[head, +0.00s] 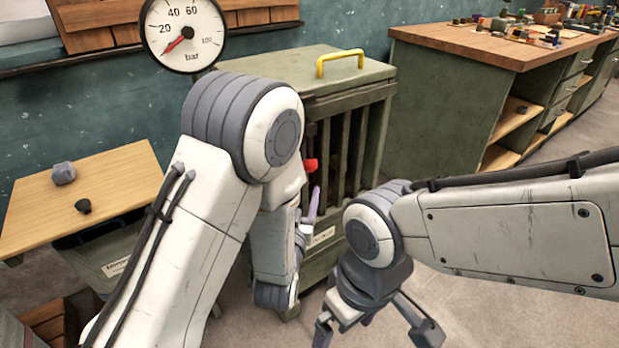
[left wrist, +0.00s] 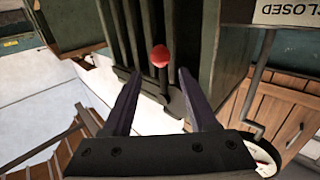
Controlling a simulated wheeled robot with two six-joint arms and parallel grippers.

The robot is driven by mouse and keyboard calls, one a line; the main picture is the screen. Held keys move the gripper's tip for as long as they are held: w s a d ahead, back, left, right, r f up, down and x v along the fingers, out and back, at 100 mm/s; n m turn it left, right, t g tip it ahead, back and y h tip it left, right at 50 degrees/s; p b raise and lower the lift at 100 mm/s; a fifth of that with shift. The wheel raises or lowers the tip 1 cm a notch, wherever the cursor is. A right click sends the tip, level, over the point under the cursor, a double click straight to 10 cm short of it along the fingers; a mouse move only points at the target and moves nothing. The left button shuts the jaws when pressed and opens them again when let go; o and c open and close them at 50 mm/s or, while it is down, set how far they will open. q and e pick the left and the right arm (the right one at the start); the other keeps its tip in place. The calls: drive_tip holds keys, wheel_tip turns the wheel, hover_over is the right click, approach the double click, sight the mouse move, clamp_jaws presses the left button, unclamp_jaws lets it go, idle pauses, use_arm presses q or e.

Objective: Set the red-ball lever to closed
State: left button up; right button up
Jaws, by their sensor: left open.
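The red ball (head: 311,165) of the lever shows in front of the slatted green cabinet (head: 375,140), partly behind my left arm. In the left wrist view the red ball (left wrist: 160,56) sits on a dark rod (left wrist: 164,84) before the slats. My left gripper (left wrist: 160,72) is open, its two fingers on either side of the ball's line, with no clear contact. In the head view my left gripper (head: 309,206) is mostly hidden by its wrist. A CLOSED sign (left wrist: 285,12) appears upside down at the top right. My right gripper (head: 375,332) is low, fingers apart, apparently empty.
The cabinet has a yellow handle (head: 340,62) on top. A pressure gauge (head: 182,35) stands at the back. A small wooden-topped table (head: 120,195) is at left, a long workbench (head: 480,45) at right. Floor is free between cabinet and workbench.

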sight(310, 170)
use_arm(q)
drive_tip(key=w, duration=0.3)
drive_tip(key=w+d, duration=0.1)
drive_tip(key=w, duration=0.5)
drive_tip(key=shift+w+d+r, duration=0.1)
drive_tip(key=shift+w+d, duration=0.2)
drive_tip(key=shift+w, duration=0.05)
clamp_jaws()
idle(0.9)
